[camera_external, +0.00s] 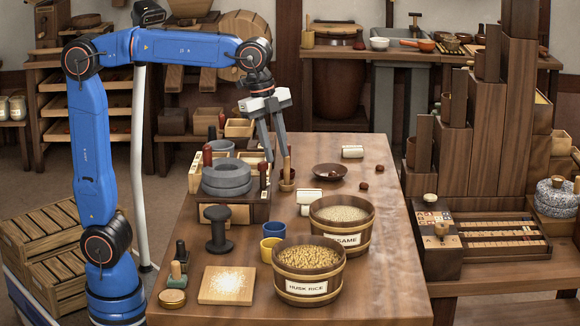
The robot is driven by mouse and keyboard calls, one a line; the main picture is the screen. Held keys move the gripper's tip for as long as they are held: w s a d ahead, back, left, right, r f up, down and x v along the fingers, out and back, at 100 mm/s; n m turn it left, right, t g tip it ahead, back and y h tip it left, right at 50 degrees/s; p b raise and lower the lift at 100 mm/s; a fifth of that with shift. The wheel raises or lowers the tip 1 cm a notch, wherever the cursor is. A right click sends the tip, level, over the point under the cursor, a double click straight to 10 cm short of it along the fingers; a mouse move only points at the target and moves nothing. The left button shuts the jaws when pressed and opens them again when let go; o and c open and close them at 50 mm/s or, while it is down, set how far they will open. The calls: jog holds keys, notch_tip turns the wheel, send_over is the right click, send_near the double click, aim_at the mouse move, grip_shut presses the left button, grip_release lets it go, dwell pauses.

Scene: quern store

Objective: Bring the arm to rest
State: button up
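My blue arm (96,150) rises from its base at the left, bends at the top and reaches right over the table. My gripper (278,157) hangs at its end with the fingers pointing down. The two grey fingers stand apart, and I see nothing held between them. The fingertips are close to the top of a wooden pestle in a small mortar (287,184), just right of the stone quern (227,177). I cannot tell whether a finger touches the pestle.
The wooden table (385,255) holds a husk rice tub (309,287), a sesame tub (342,238), yellow and blue cups (272,231), a dark dish (330,171) and a board with pale grains (227,284). Tall wooden steps (470,160) stand at right. The table's right side is mostly clear.

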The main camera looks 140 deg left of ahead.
jog(key=s+d+f, duration=0.3)
jog(key=s+d, duration=0.1)
jog(key=d, duration=0.4)
jog(key=s+d+f+n+t, duration=0.1)
jog(key=s+d+f, duration=0.2)
jog(key=d, duration=0.6)
jog(key=s+d+f+t, duration=0.1)
jog(key=s+d+f, duration=0.2)
jog(key=d, duration=0.6)
jog(key=shift+s+d+f+n+h, duration=0.2)
jog(key=shift+s+n+h, duration=0.15)
jog(key=shift+s, duration=0.9)
jog(key=shift+o, duration=0.2)
jog(key=s+d+f, duration=0.5)
jog(key=s+f, duration=0.2)
jog(key=shift+s, duration=0.4)
jog(key=o, duration=0.3)
jog(key=shift+s+f+n+h, duration=0.25)
jog(key=shift+f, duration=0.15)
jog(key=shift+o, duration=0.2)
